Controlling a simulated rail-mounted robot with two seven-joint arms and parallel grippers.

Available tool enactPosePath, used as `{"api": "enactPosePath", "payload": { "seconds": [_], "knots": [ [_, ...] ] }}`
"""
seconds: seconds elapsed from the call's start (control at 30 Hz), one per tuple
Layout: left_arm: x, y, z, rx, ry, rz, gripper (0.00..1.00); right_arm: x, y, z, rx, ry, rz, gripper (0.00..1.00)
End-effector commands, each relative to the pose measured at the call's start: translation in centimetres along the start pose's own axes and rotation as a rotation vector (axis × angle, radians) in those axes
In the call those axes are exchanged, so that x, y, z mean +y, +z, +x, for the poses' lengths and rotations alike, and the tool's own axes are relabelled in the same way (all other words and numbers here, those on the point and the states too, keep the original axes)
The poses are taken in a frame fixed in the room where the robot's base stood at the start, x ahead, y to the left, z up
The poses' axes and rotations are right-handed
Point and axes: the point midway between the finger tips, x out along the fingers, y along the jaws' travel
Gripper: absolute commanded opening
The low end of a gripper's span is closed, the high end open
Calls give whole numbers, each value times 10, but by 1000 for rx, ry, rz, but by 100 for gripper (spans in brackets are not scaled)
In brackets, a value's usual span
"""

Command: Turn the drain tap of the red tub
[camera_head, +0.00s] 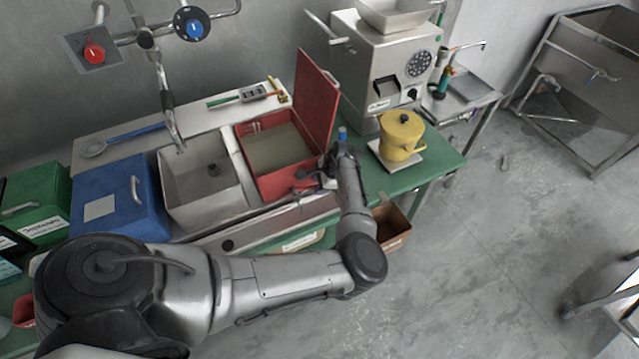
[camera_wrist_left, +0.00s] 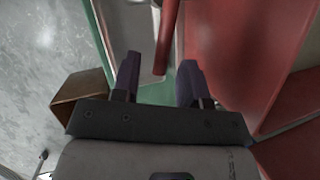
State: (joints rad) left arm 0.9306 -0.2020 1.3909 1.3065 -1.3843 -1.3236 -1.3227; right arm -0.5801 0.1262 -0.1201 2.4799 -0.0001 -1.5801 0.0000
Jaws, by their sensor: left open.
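The red tub (camera_head: 242,152) stands in the counter with its red lid (camera_head: 318,105) raised on the right side. It holds a flat greyish-brown content. My left gripper (camera_head: 312,178) is at the tub's front right corner, beside a small red part that looks like the drain tap (camera_head: 301,174). In the left wrist view, my left gripper (camera_wrist_left: 157,80) is open, with two dark fingers apart. A red bar, apparently the tap handle (camera_wrist_left: 168,35), reaches down between the fingertips. I cannot tell whether they touch it. The tub's red wall (camera_wrist_left: 255,60) is close on the right.
A grey sink (camera_head: 201,178) and a blue box (camera_head: 120,192) stand left of the tub. A yellow pot (camera_head: 402,137) stands on the green table to the right, before the grinder (camera_head: 385,60). A brown box (camera_head: 393,226) is below the table edge. Open floor lies right.

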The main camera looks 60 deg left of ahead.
Motion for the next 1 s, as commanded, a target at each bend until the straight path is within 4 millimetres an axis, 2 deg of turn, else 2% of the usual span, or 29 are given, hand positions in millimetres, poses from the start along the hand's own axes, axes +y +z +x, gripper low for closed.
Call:
{"api": "enactPosePath", "payload": {
  "seconds": [0.07, 0.47, 0.83, 1.0],
  "knots": [
    [0, 0, 0, 0, 0, 0, 38, 0, 0, 0, 0, -1, 1, 43],
    [0, 0, 0, 0, 0, 0, 0, -3, 0, 0, 1, -7, 9, 43],
    [0, 0, -1, 0, -1, 0, 0, -3, -1, -1, 1, -7, 9, 43],
    [1, 0, -5, 2, -7, 18, 0, -1, -4, -12, 0, -5, 6, 43]
  ]
}}
